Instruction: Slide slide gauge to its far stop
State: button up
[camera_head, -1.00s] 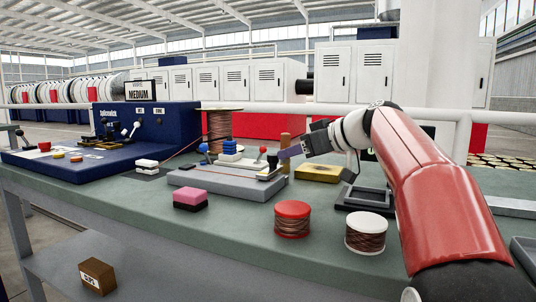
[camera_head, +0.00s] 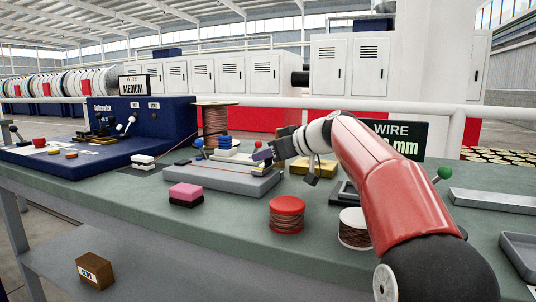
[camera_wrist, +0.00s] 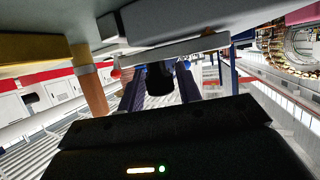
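The slide gauge appears to be the low grey fixture (camera_head: 225,178) on the green bench, with a blue ball knob (camera_head: 199,143) at its left and a blue-and-white stack (camera_head: 226,146) on it. My gripper (camera_head: 263,155) is at the fixture's right end, pointing left. In the wrist view, which looks upside down, my two dark fingers (camera_wrist: 160,92) are apart. A black rounded piece (camera_wrist: 159,78) lies between or just beyond them; contact cannot be told. A red knob (camera_wrist: 115,73) shows left of the fingers.
A copper wire spool (camera_head: 214,120) stands behind the fixture. A pink-and-black block (camera_head: 186,194), a red-topped spool (camera_head: 287,215) and a white-topped spool (camera_head: 354,228) stand in front. A blue machine (camera_head: 150,120) stands left.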

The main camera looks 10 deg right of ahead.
grip_shut()
jog(key=shift+w+a+p, duration=0.15)
jog(key=shift+w+a, duration=0.45)
jog(key=shift+a, duration=0.25)
jog(key=shift+w+a+p, duration=0.15)
jog(key=shift+w+a, duration=0.45)
jog(key=shift+a, duration=0.25)
jog(key=shift+o, duration=1.9)
grip_release()
jog(key=shift+b+v, duration=0.7)
jog(key=shift+v, duration=3.2)
jog(key=shift+r, duration=0.1)
